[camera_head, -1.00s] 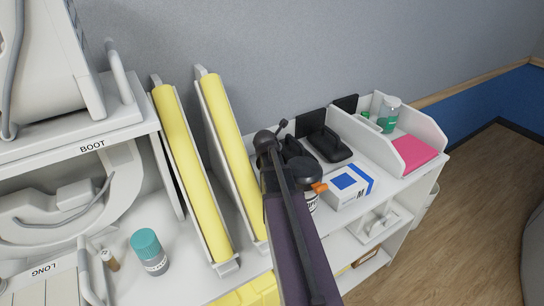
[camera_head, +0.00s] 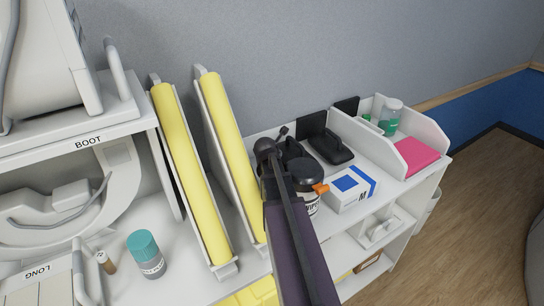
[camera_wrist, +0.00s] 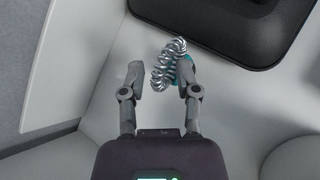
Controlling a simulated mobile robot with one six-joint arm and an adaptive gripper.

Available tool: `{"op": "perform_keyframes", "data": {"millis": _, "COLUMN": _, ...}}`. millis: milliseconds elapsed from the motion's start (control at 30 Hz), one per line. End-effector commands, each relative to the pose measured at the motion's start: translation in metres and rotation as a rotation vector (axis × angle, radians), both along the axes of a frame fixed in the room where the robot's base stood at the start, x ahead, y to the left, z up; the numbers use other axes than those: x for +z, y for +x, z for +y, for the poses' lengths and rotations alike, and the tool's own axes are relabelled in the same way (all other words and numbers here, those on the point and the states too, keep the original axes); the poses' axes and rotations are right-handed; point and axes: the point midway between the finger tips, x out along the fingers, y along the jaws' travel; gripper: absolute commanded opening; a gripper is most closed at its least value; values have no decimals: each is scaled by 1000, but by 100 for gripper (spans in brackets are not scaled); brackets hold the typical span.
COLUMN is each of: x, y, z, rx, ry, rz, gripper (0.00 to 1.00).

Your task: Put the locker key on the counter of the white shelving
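A silver coil with a teal part, seemingly the locker key (camera_wrist: 168,62), shows in the wrist view over a white surface. My gripper (camera_wrist: 160,78) has its two fingers spread, with a gap between the tips. The coil lies at the right fingertip and partly across the gap, and the teal part is partly hidden by that finger. I cannot tell whether they touch. In the head view the white shelving (camera_head: 400,188) stands right of centre, with its counter on top. My dark arm covers part of the counter, and the key cannot be made out there.
On the counter are a dark-lidded jar (camera_head: 306,190), a blue-and-white box (camera_head: 352,190), a black stand (camera_head: 328,147) and a white tray (camera_head: 437,134) with a pink pad (camera_head: 416,156). Yellow-padded boards (camera_head: 230,145) lean left of my arm. A teal-capped bottle (camera_head: 147,256) stands lower left.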

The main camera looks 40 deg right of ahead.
Motion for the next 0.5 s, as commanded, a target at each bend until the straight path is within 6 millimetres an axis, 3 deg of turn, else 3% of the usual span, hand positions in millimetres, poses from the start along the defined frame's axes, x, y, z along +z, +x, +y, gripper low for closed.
{"op": "perform_keyframes", "data": {"millis": 500, "x": 4, "y": 0, "z": -1, "rx": -1, "ry": 0, "rz": 0, "gripper": 47}}
